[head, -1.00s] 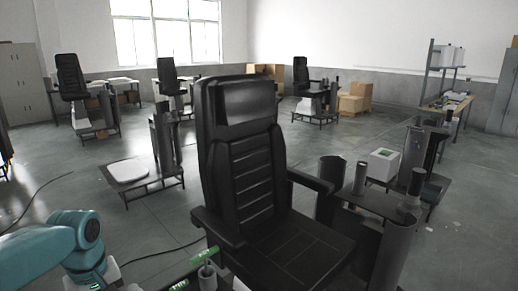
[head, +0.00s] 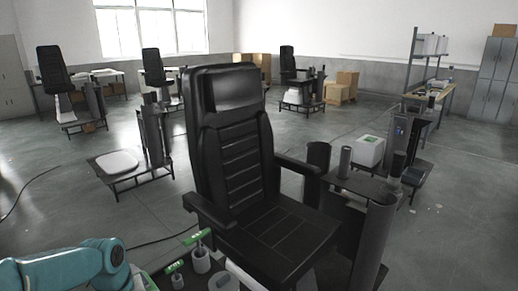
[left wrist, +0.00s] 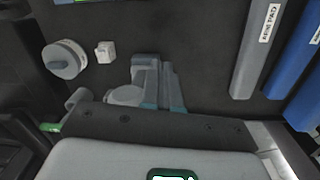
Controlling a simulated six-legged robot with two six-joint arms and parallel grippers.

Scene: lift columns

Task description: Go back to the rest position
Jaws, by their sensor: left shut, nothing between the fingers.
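My teal left arm comes in at the bottom left of the head view, its joint low beside the black chair (head: 235,150). The hand beyond that joint is not clear there. In the left wrist view my left gripper (left wrist: 157,68) shows its grey fingers close together, shut and empty, over a dark surface (left wrist: 205,60). A pale housing with a green mark fills the bottom of that view. My right gripper is in neither view.
The wrist view shows a round grey knob (left wrist: 65,58), a small white block (left wrist: 105,52), a grey bar (left wrist: 257,50) and a blue bar (left wrist: 298,60).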

